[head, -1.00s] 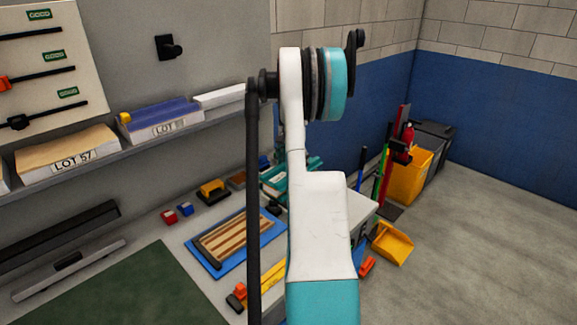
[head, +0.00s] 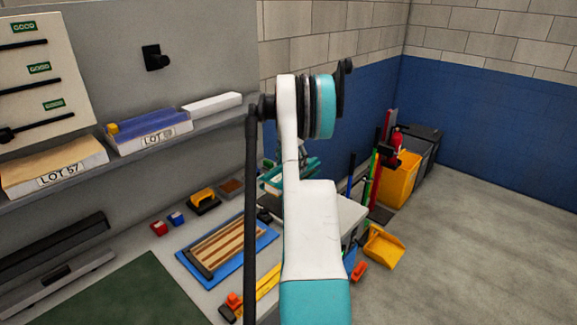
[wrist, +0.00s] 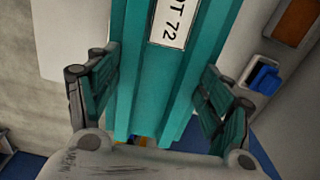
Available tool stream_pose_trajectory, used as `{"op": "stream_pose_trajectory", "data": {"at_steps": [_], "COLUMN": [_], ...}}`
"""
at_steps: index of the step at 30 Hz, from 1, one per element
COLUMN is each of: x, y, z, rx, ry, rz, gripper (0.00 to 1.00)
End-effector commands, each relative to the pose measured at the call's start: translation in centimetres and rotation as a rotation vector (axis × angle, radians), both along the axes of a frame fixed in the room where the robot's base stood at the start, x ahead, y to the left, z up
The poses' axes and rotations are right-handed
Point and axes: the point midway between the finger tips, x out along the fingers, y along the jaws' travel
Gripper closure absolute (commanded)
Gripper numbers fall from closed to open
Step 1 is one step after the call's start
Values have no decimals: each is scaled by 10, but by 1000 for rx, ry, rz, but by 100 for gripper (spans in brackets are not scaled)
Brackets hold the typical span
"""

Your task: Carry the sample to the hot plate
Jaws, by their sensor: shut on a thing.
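The sample looks to be a teal ribbed panel (wrist: 195,60) with a white label whose visible end reads "T 72". My gripper (wrist: 160,65) is shut on it, with a teal-padded finger on each side in the wrist view. The panel's far end is outside that view. In the head view my arm hides most of the gripper. Some teal parts (head: 273,178) show behind the arm, and I cannot tell panel from gripper there. A brown square plate (head: 230,187) lies at the back of the bench; I cannot tell whether it is the hot plate.
A yellow-and-black tool (head: 203,199), small red (head: 159,228) and blue (head: 176,218) blocks and a striped panel on a blue board (head: 185,262) lie on the bench. A shelf above holds a LOT 57 slab (head: 50,170).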

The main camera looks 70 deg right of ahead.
Motion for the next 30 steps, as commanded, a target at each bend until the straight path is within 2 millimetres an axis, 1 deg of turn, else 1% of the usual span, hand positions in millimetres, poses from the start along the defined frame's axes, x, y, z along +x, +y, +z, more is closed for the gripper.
{"op": "stream_pose_trajectory", "data": {"at_steps": [6, 17, 30], "x": [-2, -2, -2], "y": [-9, -10, -10], "z": [0, 0, -14], "rx": [0, 0, 0], "ry": [0, 0, 0], "rz": [-1, -1, -26], "gripper": [48, 48, 48]}}
